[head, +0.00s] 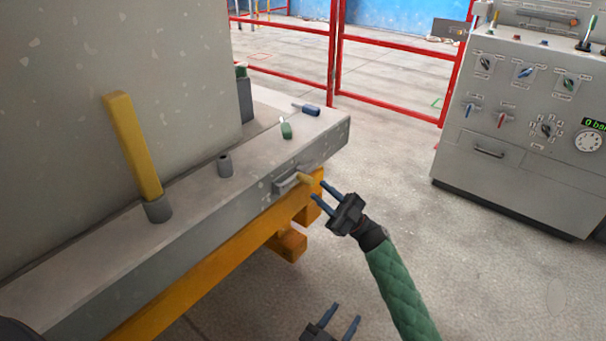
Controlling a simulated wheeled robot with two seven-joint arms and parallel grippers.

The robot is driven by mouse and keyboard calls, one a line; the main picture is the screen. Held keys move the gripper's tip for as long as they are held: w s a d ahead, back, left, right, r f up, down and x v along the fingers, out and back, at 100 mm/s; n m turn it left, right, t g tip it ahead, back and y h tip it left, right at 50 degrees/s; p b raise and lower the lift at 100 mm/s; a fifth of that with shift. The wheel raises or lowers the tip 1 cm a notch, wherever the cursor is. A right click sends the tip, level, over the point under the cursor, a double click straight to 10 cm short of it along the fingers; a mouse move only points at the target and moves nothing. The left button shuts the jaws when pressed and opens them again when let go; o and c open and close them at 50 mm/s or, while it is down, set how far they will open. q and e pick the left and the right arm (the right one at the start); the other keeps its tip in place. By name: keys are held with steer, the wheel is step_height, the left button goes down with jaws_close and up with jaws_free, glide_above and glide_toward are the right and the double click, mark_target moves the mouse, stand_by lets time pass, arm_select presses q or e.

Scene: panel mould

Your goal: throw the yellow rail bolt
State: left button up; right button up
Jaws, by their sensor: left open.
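My left gripper (346,315) is at the bottom edge of the head view, open and empty, over the floor and well away from the bolt.
A yellow post (133,146) stands in a socket on the rail's top, near an empty grey socket (225,165). Green (287,130) and blue-handled (308,109) tools lie near the rail's end. An orange beam (230,265) runs below. A control cabinet (520,140) stands right; floor between is clear.

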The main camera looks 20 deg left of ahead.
mark_target(304, 177)
steer(key=shift+x, duration=3.85)
jaws_close()
